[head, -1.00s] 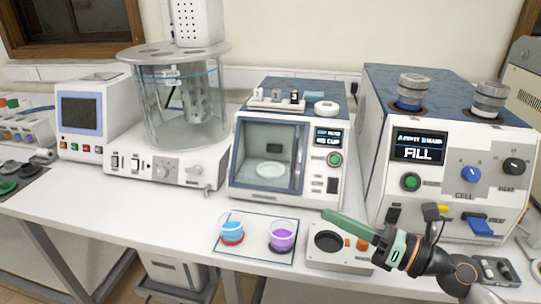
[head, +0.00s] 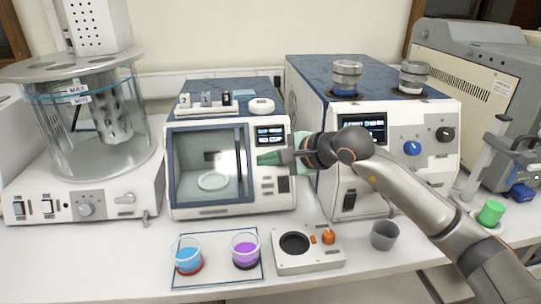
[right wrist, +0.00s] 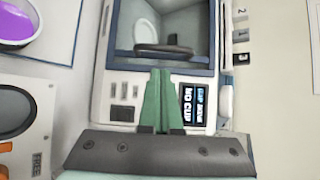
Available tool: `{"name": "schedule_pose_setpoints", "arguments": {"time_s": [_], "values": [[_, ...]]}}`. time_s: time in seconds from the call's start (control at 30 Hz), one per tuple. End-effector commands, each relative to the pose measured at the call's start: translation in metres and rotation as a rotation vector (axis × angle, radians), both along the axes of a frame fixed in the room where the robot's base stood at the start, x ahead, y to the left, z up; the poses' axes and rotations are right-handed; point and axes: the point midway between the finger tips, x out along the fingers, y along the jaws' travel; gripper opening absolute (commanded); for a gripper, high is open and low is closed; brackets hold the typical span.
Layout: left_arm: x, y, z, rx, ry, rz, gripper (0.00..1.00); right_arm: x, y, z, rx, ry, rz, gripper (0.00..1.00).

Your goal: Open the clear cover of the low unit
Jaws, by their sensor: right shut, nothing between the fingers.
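The low unit (head: 215,212) is a white box with a blue top at the middle of the bench. Its clear cover (head: 208,165), in a blue-grey frame, stands down over the front and looks closed; a pale dish shows behind it. The cover frame also shows at the top of the right wrist view (right wrist: 165,62). My right gripper (head: 262,158) is shut and empty, with green fingertips in front of the control panel, just right of the cover. It hides the panel's green button. The panel screen (right wrist: 192,105) reads NO CUP. My left gripper is not in view.
A blue cup (head: 188,257) and a purple cup (head: 245,250) stand on a mat in front. A white station with a dark round well (head: 307,262) and a grey cup (head: 384,235) sit to the right. A taller unit (head: 400,150) stands close behind my right arm.

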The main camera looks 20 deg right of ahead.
Motion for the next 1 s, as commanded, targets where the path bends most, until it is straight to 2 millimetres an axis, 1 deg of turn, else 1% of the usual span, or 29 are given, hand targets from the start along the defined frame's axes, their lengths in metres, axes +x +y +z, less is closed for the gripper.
{"name": "schedule_pose_setpoints", "arguments": {"time_s": [0.03,0.1,0.2,0.33,0.5,1.0], "values": [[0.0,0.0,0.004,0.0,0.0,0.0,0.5,0.008,0.006,-0.003,0.005,0.003,0.002,0.0],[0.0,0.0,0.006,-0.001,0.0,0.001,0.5,0.017,0.011,-0.009,0.006,0.003,0.003,0.0],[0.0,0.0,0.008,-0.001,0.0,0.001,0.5,0.029,0.016,-0.017,0.004,0.002,0.001,0.0],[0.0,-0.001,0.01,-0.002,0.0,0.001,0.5,0.038,0.021,-0.023,0.003,0.0,0.001,0.0],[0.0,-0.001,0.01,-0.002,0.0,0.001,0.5,0.042,0.023,-0.027,0.001,0.0,0.002,0.0],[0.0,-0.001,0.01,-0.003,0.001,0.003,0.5,0.042,0.022,-0.025,-0.005,0.003,-0.006,0.0]]}}
